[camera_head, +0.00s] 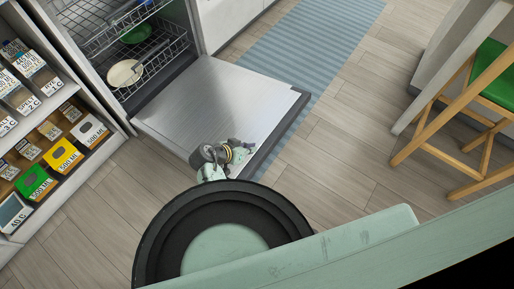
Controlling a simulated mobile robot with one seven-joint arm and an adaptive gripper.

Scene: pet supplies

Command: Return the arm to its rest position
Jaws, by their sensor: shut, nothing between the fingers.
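My arm reaches forward from the bottom of the view, and my gripper (222,153) shows small in the middle, in front of the open dishwasher door. It looks shut and empty. Its fingers are too small to make out clearly. From this view I cannot tell its height above the door or floor. The large dark round part and the pale green parts in the foreground are mine and hide some floor.
The dishwasher door (215,95) is folded down flat, with racks (165,50) behind it holding dishes. A shelf (125,131) with labelled boxes stands at left. A striped blue rug (310,40) and a green-seated stool (492,85) are at right. Wooden floor (345,130) between is clear.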

